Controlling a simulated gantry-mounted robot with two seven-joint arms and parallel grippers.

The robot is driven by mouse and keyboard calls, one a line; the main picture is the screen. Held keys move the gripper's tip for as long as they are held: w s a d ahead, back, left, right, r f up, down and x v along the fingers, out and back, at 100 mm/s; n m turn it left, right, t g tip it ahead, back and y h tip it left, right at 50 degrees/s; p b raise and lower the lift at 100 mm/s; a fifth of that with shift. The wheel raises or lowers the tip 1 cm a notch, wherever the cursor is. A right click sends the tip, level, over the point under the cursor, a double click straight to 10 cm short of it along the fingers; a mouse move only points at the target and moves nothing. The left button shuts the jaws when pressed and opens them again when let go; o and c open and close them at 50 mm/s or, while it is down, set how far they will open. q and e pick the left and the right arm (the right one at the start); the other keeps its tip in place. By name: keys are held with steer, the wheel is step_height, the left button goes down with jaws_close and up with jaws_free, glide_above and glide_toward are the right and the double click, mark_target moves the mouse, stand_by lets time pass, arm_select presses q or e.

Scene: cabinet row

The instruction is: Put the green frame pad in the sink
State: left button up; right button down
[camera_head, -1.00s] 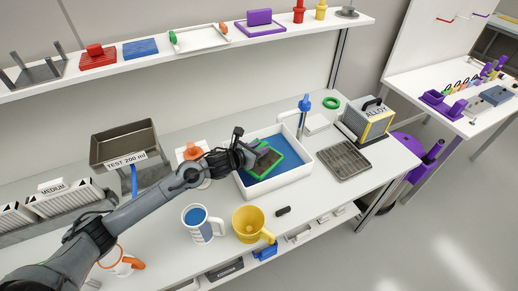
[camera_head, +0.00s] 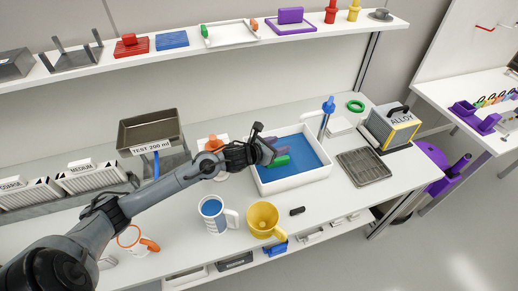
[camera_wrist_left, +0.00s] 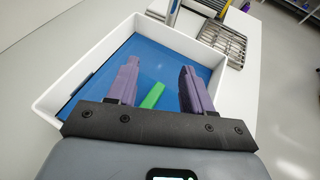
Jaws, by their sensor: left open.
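The sink (camera_head: 292,182) is a white rectangular basin with a blue surface inside, and it also shows in the left wrist view (camera_wrist_left: 62,76). Of the green frame pad (camera_head: 281,161), only a short green bar shows, inside the sink near its left side. In the left wrist view the green bar (camera_wrist_left: 152,96) lies between and beyond the two purple fingers; the rest of the pad is hidden. My left gripper (camera_head: 269,152) is open over the left part of the sink, its fingers apart from the bar. My right gripper is not in view.
A blue-topped tap (camera_head: 328,108) stands at the sink's back right. A metal rack (camera_head: 363,167) lies to the right. A yellow mug (camera_head: 262,218) and a blue-filled mug (camera_head: 212,212) stand in front. An orange-topped item (camera_head: 214,143) stands behind my left arm.

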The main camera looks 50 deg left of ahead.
arm_select(q)
steer(key=p+v, duration=0.1)
steer(key=v, duration=0.9)
steer(key=shift+s, duration=0.3)
steer(key=shift+r, duration=0.1)
steer(key=shift+r, duration=0.1)
